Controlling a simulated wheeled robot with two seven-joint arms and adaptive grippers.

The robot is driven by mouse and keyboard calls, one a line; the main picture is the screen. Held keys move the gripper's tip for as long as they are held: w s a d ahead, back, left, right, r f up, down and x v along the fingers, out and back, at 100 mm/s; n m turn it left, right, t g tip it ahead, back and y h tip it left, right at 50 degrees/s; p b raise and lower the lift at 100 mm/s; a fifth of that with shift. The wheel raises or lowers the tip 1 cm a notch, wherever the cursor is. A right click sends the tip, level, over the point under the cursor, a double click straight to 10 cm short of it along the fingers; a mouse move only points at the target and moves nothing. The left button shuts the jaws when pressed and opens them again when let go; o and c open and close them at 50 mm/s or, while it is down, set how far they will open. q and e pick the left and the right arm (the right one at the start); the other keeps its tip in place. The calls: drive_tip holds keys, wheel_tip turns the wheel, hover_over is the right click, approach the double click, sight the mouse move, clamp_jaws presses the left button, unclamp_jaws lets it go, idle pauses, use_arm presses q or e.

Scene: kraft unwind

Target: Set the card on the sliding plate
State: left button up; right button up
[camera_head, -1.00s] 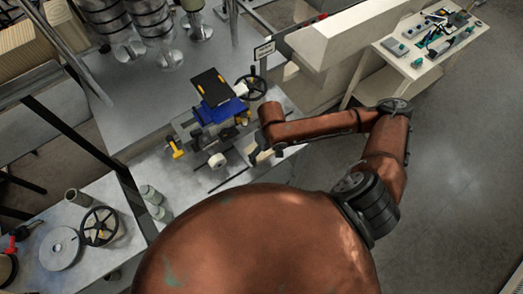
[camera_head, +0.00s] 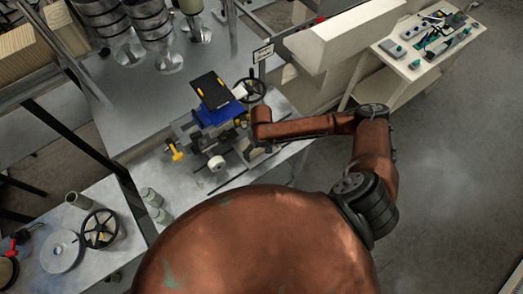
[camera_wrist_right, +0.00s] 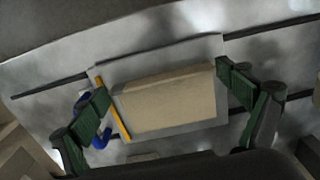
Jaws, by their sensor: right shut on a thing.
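A tan card (camera_wrist_right: 166,100), thick like a block, lies between the two green fingers of my right gripper (camera_wrist_right: 165,82) in the right wrist view. The gripper is shut on the card by its two short ends. Behind the card is a light grey plate (camera_wrist_right: 208,45) with a yellow strip along its left side, which looks like the sliding plate. I cannot tell whether card and plate touch. In the head view my right gripper (camera_head: 256,148) hangs at the right of the machine bench, mostly hidden under my arm. My left gripper is not in view.
A blue block (camera_head: 219,115) under a tilted black panel (camera_head: 210,90) stands left of my right wrist, with a handwheel (camera_head: 250,91) behind. A white roll (camera_head: 217,163) and a yellow handle (camera_head: 176,151) are nearer. Dark rails (camera_wrist_right: 50,87) cross the bench.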

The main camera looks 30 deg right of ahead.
drive_tip(key=o, duration=0.6)
drive_tip(key=shift+f, duration=0.1)
drive_tip(key=shift+o, duration=0.2)
wheel_tip(320, 180, up, 12)
idle(0.4)
